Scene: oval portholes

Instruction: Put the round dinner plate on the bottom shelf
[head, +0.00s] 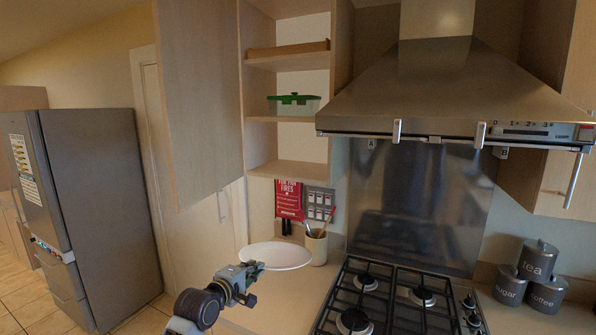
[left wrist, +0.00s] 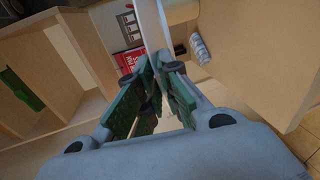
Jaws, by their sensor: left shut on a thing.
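The white round dinner plate (head: 278,256) is held roughly level above the counter, left of the hob. My left gripper (head: 254,271) is shut on its near left rim. In the left wrist view the plate (left wrist: 151,26) shows nearly edge-on as a pale strip running up from between the fingers (left wrist: 158,88). The bottom shelf (head: 290,170) of the open wall cabinet is bare where I see it. It is above the plate in the head view. My right gripper is not in view.
A clear container with a green lid (head: 293,104) is on the middle shelf and a wooden tray (head: 288,49) higher up. The cabinet door (head: 197,95) stands open at left. A utensil pot (head: 316,247) stands close beside the plate. The range hood (head: 455,95) is right.

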